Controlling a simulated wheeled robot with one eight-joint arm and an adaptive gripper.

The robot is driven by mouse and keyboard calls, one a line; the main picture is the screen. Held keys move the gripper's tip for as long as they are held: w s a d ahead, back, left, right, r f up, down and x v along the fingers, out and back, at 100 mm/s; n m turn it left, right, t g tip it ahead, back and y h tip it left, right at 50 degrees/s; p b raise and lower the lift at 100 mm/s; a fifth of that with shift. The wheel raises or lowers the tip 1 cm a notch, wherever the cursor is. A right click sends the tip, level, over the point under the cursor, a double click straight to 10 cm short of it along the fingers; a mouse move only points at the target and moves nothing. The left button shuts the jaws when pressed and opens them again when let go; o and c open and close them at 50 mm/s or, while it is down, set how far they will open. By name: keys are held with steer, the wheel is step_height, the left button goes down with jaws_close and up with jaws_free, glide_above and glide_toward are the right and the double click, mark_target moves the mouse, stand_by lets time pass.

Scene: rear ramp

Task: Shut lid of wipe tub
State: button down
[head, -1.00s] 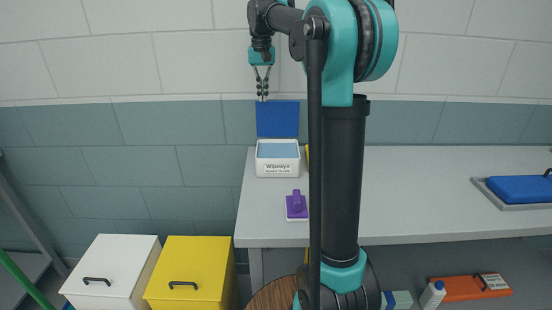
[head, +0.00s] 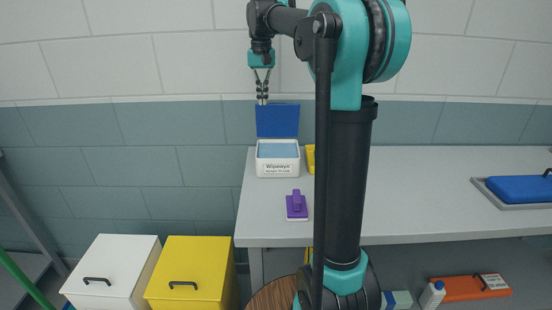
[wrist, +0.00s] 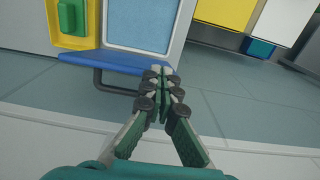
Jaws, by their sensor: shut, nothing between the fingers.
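The wipe tub (head: 264,160) is a white box with a label on its front and a light blue top inside its rim. It stands at the back left of the bench. Its blue lid (head: 278,121) stands up at the back edge, open. My gripper (head: 262,102) is shut and empty, pointing down at the lid's upper edge, left of its middle. In the wrist view my fingertips (wrist: 163,75) are close together beside the blue lid (wrist: 112,62). I cannot tell whether they touch it.
A purple-handled tool (head: 297,206) lies in front of the tub. A yellow object (head: 310,158) stands right of it, partly hidden by my arm. A tiled wall is close behind. A blue item on a grey tray (head: 518,189) lies far right; the bench between is clear.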

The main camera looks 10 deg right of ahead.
steer(key=shift+s+a+f, duration=0.1)
steer(key=shift+s+f, duration=0.45)
steer(key=shift+s, duration=0.2)
steer(key=shift+r, duration=0.15)
stand_by(0.4)
step_height(320, 180, up, 7)
steer(key=shift+f, duration=0.2)
stand_by(0.8)
stand_by(0.4)
